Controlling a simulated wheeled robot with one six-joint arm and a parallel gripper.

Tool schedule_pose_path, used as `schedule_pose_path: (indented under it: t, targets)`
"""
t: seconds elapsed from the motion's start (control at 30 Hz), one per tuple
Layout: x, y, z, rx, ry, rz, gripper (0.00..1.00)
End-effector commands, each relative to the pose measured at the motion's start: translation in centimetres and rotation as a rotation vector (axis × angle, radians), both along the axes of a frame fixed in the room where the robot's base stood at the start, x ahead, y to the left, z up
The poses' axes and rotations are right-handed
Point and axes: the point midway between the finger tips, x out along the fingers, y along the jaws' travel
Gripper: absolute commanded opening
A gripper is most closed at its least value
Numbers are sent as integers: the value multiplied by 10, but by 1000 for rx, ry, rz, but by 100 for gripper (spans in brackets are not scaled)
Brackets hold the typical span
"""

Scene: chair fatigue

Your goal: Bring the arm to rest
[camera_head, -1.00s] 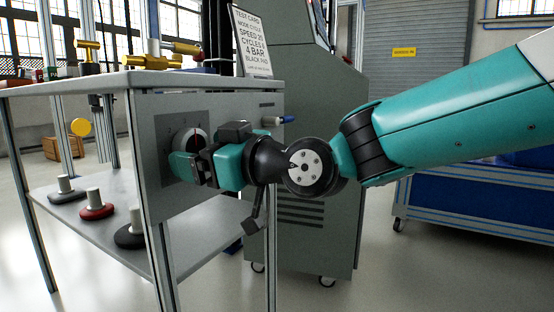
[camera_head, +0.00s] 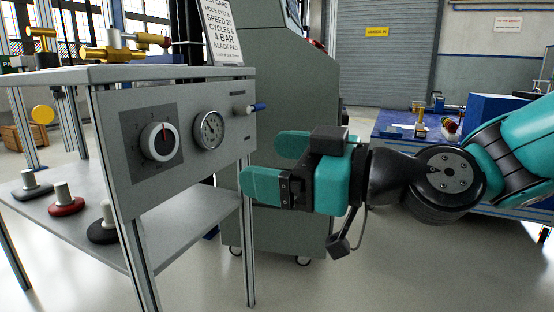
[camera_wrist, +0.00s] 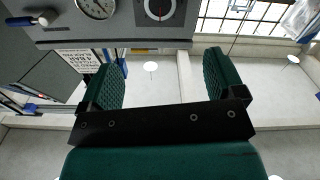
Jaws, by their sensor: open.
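My gripper (camera_head: 277,165) is open and empty, with its two teal fingers apart. It hangs in free air to the right of the test bench's grey front panel (camera_head: 118,115) and touches nothing that I can see. The panel carries a knob with a red mark (camera_head: 158,141), a round gauge (camera_head: 209,130) and a blue-tipped lever (camera_head: 257,107). In the wrist view the fingers (camera_wrist: 165,80) point up the picture, with the knob (camera_wrist: 159,8), the gauge (camera_wrist: 96,6) and the lever (camera_wrist: 27,20) at the top edge.
A grey cabinet on castors (camera_head: 285,95) stands behind my gripper. A blue workbench (camera_head: 385,128) stands at the right, behind my arm. Red and black pads (camera_head: 66,205) lie on the bench's lower shelf (camera_head: 150,230). The floor at the front right is clear.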

Motion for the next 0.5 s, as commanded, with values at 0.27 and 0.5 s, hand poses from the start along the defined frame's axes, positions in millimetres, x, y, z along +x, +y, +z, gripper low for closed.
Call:
schedule_pose_path:
  t: [0.27, 0.5]
  targets:
    - [-3, 0, 4, -19, 19, 9, 88]
    - [-46, -28, 25, -319, 353, 50, 88]
